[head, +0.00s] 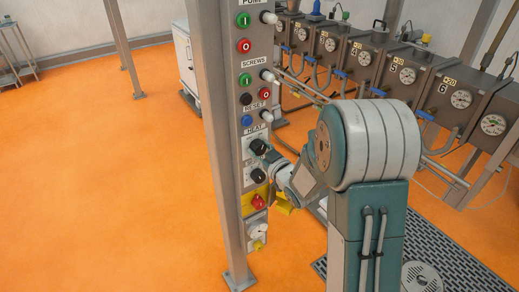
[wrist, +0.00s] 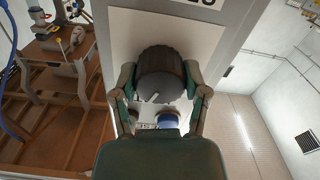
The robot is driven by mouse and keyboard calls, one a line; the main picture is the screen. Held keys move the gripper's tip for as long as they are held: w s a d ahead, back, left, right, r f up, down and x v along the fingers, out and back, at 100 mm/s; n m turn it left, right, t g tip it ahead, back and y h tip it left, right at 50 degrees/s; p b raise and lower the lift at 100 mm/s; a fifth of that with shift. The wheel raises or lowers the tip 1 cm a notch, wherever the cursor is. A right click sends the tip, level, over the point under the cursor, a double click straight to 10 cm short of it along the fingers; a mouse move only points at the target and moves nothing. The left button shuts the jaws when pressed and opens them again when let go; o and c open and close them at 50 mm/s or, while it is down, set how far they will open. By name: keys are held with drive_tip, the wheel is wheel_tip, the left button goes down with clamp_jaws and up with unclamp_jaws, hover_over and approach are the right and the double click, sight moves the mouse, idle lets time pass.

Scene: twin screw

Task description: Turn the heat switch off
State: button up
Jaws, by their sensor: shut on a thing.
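A tall grey control panel (head: 238,95) carries the HEAT label (head: 256,130). A black heat switch knob (head: 258,146) sits just below this label, with a second black knob (head: 258,175) under it. In the wrist view a ribbed black knob (wrist: 160,72) stands between the two fingers of my gripper (wrist: 160,88), which are shut on its sides. A white pointer mark on its face slants to the lower left. My gripper comes to the panel from the right in the head view, and its fingertips are partly hidden there.
A blue button (head: 246,120) is above the HEAT label; a blue part (wrist: 168,121) shows close to the knob in the wrist view. A red switch on a yellow plate (head: 257,201) is lower down. Grey gauge boxes (head: 405,75) stand right. The orange floor (head: 120,190) is clear at left.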

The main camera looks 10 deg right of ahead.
drive_tip(key=n, duration=0.5)
drive_tip(key=shift+n, duration=0.3)
drive_tip(key=n, duration=0.4)
drive_tip(key=shift+n, duration=0.3)
drive_tip(key=o, duration=1.1)
drive_tip(key=shift+a, duration=0.15)
drive_tip(key=shift+o, duration=0.2)
drive_tip(key=shift+s+d, duration=0.2)
drive_tip(key=shift+s, duration=0.05)
drive_tip(key=v, duration=1.1)
drive_tip(key=shift+s, duration=0.15)
